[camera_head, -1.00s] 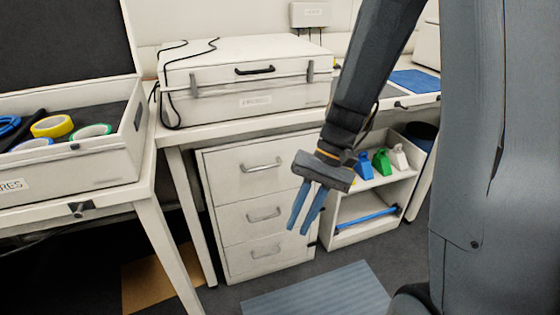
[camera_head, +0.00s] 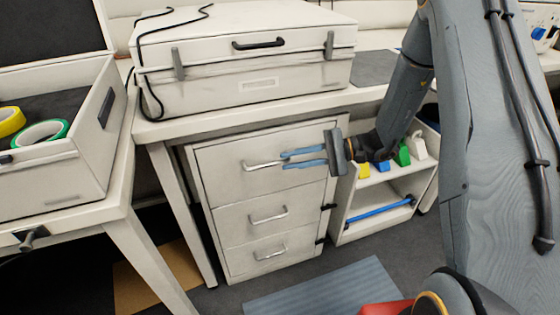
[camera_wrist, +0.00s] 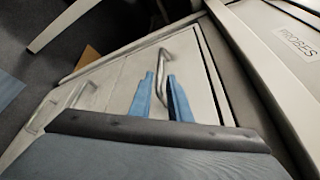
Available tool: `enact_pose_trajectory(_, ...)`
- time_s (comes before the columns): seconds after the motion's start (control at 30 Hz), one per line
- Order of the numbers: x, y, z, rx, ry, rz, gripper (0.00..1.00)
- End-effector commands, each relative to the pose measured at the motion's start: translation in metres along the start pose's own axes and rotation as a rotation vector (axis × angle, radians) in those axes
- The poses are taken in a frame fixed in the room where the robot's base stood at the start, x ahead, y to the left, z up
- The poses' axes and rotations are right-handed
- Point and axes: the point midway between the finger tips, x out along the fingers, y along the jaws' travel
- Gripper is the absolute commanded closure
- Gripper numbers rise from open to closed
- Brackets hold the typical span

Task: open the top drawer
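The white cabinet has three stacked drawers, and its top drawer (camera_head: 225,155) looks closed, flush with the front. Its silver bar handle (camera_head: 262,165) is on the drawer's front. My gripper (camera_head: 284,160) points left at this handle, with its two blue fingers at the bar's right end. In the wrist view, the handle (camera_wrist: 165,50) runs between the fingers (camera_wrist: 160,76), with a gap between them. The fingers are open around the bar or just before it; I cannot tell whether they touch it. The middle (camera_head: 268,215) and bottom (camera_head: 270,252) drawers also look closed.
A desk carrying a large white case (camera_head: 240,80) overhangs the cabinet. An open shelf unit (camera_head: 375,222) with colored bottles stands on the right. Another table (camera_head: 90,205) is on the left.

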Motion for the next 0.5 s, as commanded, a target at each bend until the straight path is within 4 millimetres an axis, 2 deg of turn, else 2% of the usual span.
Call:
enact_pose_trajectory(0.03,0.011,0.0,0.001,0.0,-0.004,0.003,0.83)
enact_pose_trajectory(0.2,0.033,0.0,0.001,0.0,-0.002,0.003,0.83)
enact_pose_trajectory(0.5,0.047,0.001,0.0,0.001,0.001,0.001,0.83)
